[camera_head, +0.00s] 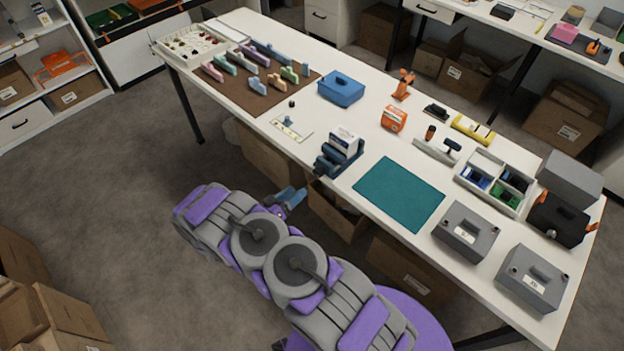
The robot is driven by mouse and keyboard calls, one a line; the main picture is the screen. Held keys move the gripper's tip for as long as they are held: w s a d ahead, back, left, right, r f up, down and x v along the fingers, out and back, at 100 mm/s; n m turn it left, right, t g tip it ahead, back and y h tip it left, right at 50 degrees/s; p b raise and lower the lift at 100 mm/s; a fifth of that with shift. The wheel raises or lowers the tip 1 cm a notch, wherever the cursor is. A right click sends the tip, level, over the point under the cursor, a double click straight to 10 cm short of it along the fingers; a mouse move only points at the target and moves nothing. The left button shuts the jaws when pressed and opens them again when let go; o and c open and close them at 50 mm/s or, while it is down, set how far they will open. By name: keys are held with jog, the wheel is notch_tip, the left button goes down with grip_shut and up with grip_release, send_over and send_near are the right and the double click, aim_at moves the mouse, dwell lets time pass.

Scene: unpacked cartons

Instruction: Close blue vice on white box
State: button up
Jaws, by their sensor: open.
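The blue vice (329,161) stands at the near edge of the white table. The white box (346,139) sits upright in it, with dark markings on its face. I cannot tell how tightly the vice jaws touch the box. The vice's handle is too small to make out clearly. My gripper (296,192) is in front of the table's near edge, below and to the left of the vice. It is apart from the vice, open and empty.
A teal mat (399,193) lies right of the vice. A ruler sheet (286,126) lies left, and a blue case (341,89) and orange box (394,118) stand behind. Grey cases (466,232) fill the right end.

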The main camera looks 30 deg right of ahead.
aim_at(316, 175)
jog(key=b+x, duration=0.1)
jog(key=x, duration=0.8)
jog(key=shift+d+b, duration=0.15)
jog(key=shift+b, duration=0.2)
jog(key=c, duration=1)
